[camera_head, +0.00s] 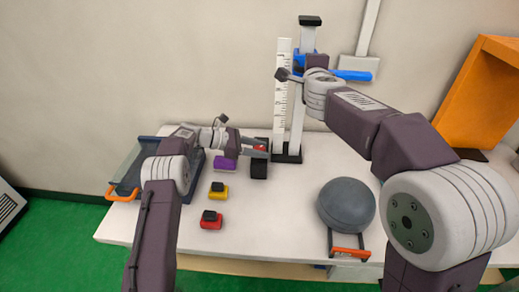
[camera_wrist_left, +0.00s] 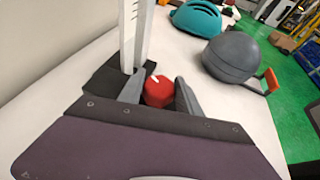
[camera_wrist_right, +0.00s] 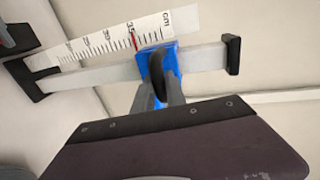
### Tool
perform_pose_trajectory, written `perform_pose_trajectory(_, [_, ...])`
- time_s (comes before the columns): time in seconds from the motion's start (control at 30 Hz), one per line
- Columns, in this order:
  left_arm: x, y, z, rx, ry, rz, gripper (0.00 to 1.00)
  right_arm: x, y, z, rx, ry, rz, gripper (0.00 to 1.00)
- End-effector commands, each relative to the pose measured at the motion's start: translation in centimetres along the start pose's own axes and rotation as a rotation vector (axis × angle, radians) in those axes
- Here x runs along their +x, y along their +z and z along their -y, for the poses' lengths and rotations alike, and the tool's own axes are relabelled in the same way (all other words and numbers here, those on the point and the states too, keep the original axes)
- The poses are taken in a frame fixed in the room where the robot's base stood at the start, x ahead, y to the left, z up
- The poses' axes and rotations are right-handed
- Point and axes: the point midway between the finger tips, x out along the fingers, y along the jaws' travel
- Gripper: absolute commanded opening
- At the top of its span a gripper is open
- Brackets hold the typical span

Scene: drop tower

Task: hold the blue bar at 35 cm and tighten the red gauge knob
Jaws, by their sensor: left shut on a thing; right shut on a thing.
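The white measuring tower with its ruler (camera_head: 283,95) stands at the back of the table. My right gripper (camera_wrist_right: 168,92) is shut on the blue bar (camera_wrist_right: 153,66) high on the tower's post. In the right wrist view the bar sits beside the red 35 mark of the scale (camera_wrist_right: 97,42). My left gripper (camera_wrist_left: 159,92) is shut on the red gauge knob (camera_wrist_left: 158,92), with one finger on each side. A white pointer shows on the knob's top. In the head view the knob (camera_head: 261,148) is partly hidden by my left fingers, above a black block (camera_head: 259,170).
Purple (camera_head: 224,163), yellow (camera_head: 218,192) and red (camera_head: 210,223) blocks with dark tops lie left of the tower. A grey ball (camera_head: 346,204) is at the right front. A blue-grey tray (camera_head: 127,178) is at the left edge. A white tool (camera_head: 357,64) with a blue edge hangs behind.

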Motion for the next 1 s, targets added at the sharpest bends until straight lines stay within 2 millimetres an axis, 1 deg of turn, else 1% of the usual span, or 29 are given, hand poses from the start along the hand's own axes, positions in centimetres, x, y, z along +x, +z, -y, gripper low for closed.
perform_pose_trajectory(0.33, [-0.1, 0.1, 0.1, 0.003, -0.006, 0.001, 0.0, 0.0, 0.0, 0.2, 0.0, -0.003, 0.001, 0.0])
perform_pose_trajectory(0.37, [-0.1, 0.1, 0.1, 0.003, -0.006, 0.001, 0.43, 0.0, 0.0, 0.2, 0.0, -0.003, 0.001, 0.0])
perform_pose_trajectory(0.4, [-0.1, 0.1, 0.1, 0.003, -0.006, 0.001, 0.54, 0.0, 0.0, 0.2, 0.0, -0.003, 0.001, 0.0])
perform_pose_trajectory(0.43, [-0.1, 0.1, 0.1, 0.003, -0.006, 0.001, 0.62, 0.0, 0.0, 0.2, 0.0, -0.003, 0.001, 0.0])
perform_pose_trajectory(0.77, [-0.3, 0.0, 0.0, 0.001, -0.004, 0.0, 0.62, 0.0, 0.0, 0.2, 0.0, -0.003, 0.0, 0.0])
perform_pose_trajectory(0.87, [-1.6, 0.0, -0.1, 0.002, -0.001, 0.0, 0.62, 0.0, 0.0, 0.2, 0.0, -0.003, 0.0, 0.0])
perform_pose_trajectory(1.0, [-5.2, 0.0, -0.1, 0.002, 0.001, -0.001, 0.62, 0.0, 0.0, 0.2, 0.0, -0.003, 0.0, 0.0])
